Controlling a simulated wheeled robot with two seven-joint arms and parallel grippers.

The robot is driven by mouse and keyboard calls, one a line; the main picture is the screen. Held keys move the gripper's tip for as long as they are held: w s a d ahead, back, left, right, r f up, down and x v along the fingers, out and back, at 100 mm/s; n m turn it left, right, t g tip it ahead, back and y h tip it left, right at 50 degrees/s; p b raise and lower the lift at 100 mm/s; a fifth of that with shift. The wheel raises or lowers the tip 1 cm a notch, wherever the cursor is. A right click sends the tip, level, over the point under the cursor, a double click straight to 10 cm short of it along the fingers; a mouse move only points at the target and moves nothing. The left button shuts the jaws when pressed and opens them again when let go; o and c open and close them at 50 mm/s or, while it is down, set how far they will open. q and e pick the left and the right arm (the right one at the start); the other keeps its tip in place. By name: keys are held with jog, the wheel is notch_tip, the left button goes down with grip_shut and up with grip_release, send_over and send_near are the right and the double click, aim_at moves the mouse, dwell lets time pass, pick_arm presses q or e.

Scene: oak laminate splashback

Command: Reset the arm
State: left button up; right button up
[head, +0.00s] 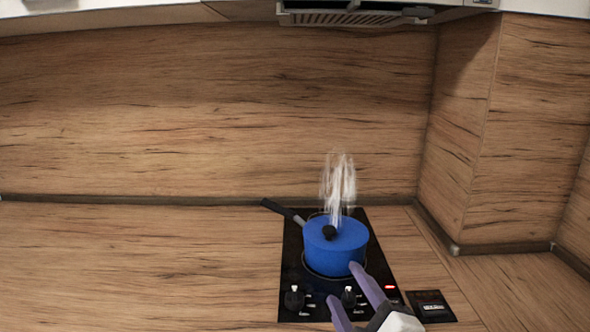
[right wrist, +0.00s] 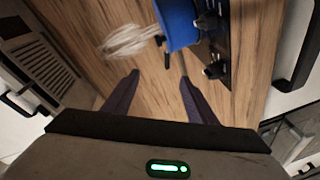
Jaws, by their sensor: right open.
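My right gripper (head: 356,297) comes in at the bottom of the head view, in front of the stove. Its two purple fingers are apart with nothing between them. In the right wrist view the open fingers (right wrist: 158,98) point toward the wooden surface, below the blue pot. The blue pot (head: 335,248) stands on the black cooktop with a black knob on top and a dark handle toward the back left. In the head view one fingertip overlaps the pot's lower right; I cannot tell whether they touch. My left gripper is not in view.
The black cooktop (head: 291,262) has knobs (head: 294,298) along its front and a lit red mark. White steam (head: 338,180) rises from the pot. A range hood (head: 350,14) hangs above. A small black panel (head: 430,306) lies at right. The wooden counter (head: 130,265) at left is clear.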

jog(key=s+d+f+m+g+h, duration=0.2)
jog(key=s+d+f+m+g, duration=0.35)
jog(key=f, duration=0.55)
jog(key=s+d+f+m+g, duration=0.2)
jog(key=s+f+g, duration=0.15)
jog(key=s, duration=0.45)
jog(key=s+d+f+m+g+h, duration=0.1)
jog(key=s+d+f+m+g, duration=0.15)
jog(key=s+f, duration=0.4)
jog(key=s+d+f+m+g, duration=0.2)
jog(key=s+d+f+m, duration=0.1)
jog(key=s, duration=0.6)
jog(key=w+a+f+t+b, duration=0.1)
jog(key=a+f+b, duration=0.1)
jog(key=f, duration=0.4)
jog(key=w+a+f+t+y+b, duration=0.1)
jog(key=w+a+f+t+b, duration=0.1)
jog(key=f+b, duration=0.2)
jog(key=w+a+f+t+y+b, duration=0.1)
jog(key=f+b, duration=0.3)
jog(key=f, duration=0.6)
jog(key=shift+w+a+n+t, duration=0.25)
jog(key=shift+a+n+t, duration=0.15)
jog(key=shift+a+t, duration=0.35)
